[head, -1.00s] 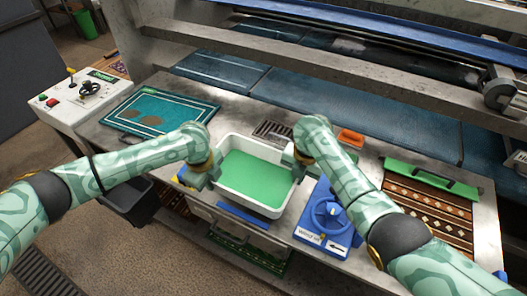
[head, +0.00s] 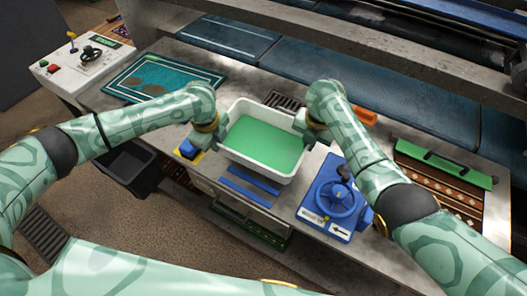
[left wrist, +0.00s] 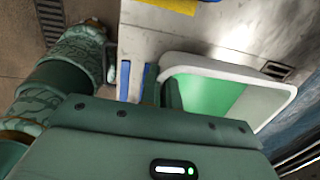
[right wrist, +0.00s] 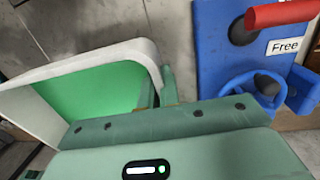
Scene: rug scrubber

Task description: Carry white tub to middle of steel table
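The white tub (head: 229,149) holds green contents and is over the steel table (head: 222,78), in the middle of the head view. My left gripper (head: 206,140) is at its left wall and my right gripper (head: 306,131) at its right wall. In the left wrist view the tub's rim (left wrist: 215,64) runs between my fingers, one inside and one outside. In the right wrist view the rim (right wrist: 100,55) also passes between my fingers. Both grippers are shut on the tub, which looks about level. I cannot tell whether its bottom touches the table.
Two blue strips (head: 249,187) lie in front of the tub. A blue handwheel unit (head: 335,205) stands right of it and a yellow-and-blue block (head: 187,150) left. A dark grate (head: 285,100) is behind. A teal mat (head: 160,80) and a patterned rug (head: 440,178) lie at the sides.

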